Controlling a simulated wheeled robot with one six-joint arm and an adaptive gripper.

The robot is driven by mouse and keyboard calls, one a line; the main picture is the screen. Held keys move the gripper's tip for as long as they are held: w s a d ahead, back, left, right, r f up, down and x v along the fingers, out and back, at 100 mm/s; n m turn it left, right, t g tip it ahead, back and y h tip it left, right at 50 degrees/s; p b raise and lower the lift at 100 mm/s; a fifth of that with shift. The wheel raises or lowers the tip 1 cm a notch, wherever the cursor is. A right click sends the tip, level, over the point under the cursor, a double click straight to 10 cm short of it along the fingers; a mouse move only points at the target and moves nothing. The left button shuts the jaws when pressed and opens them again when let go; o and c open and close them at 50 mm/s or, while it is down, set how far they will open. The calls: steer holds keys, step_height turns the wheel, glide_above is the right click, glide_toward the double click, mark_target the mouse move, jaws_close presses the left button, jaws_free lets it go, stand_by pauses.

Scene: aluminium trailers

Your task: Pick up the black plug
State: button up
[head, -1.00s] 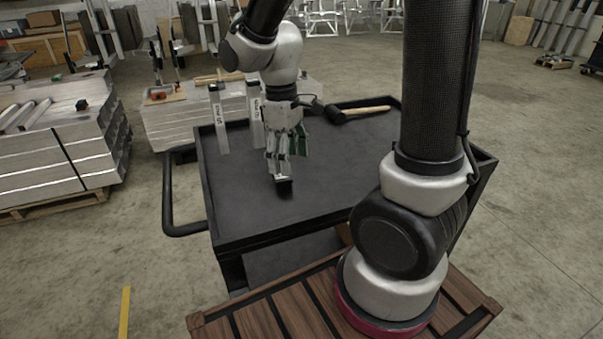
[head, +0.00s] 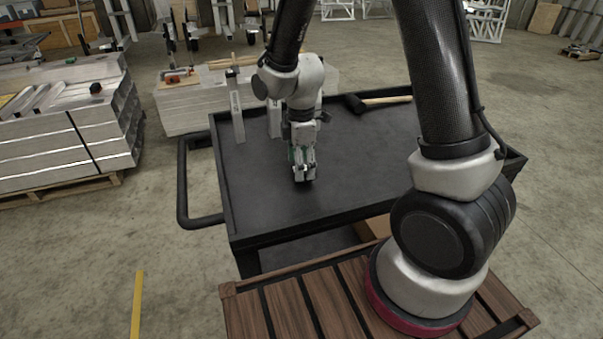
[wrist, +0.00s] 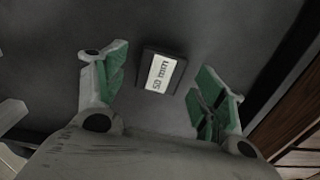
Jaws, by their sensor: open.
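The black plug (wrist: 161,73) is a small dark square block with a white label reading "50 mm". It lies on the black top of the cart (head: 370,165). In the wrist view it sits between the two green-padded fingers of my gripper (wrist: 164,68), with a gap on each side. In the head view my gripper (head: 303,168) points down close over the cart top. The fingers largely hide the plug there, leaving a dark bit at their tips. My gripper is open and holds nothing.
Two upright metal pieces, one clearly visible (head: 237,106), stand at the cart's back left. A mallet with a wooden handle (head: 388,100) lies at the back edge. Stacked aluminium profiles (head: 60,140) stand left on a pallet. The cart top right of my gripper is clear.

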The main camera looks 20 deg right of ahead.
step_height(320, 180, down, 2)
steer(key=shift+f, duration=0.1)
steer(key=shift+c, duration=0.4)
steer(key=c, duration=1)
steer(key=shift+c, duration=0.2)
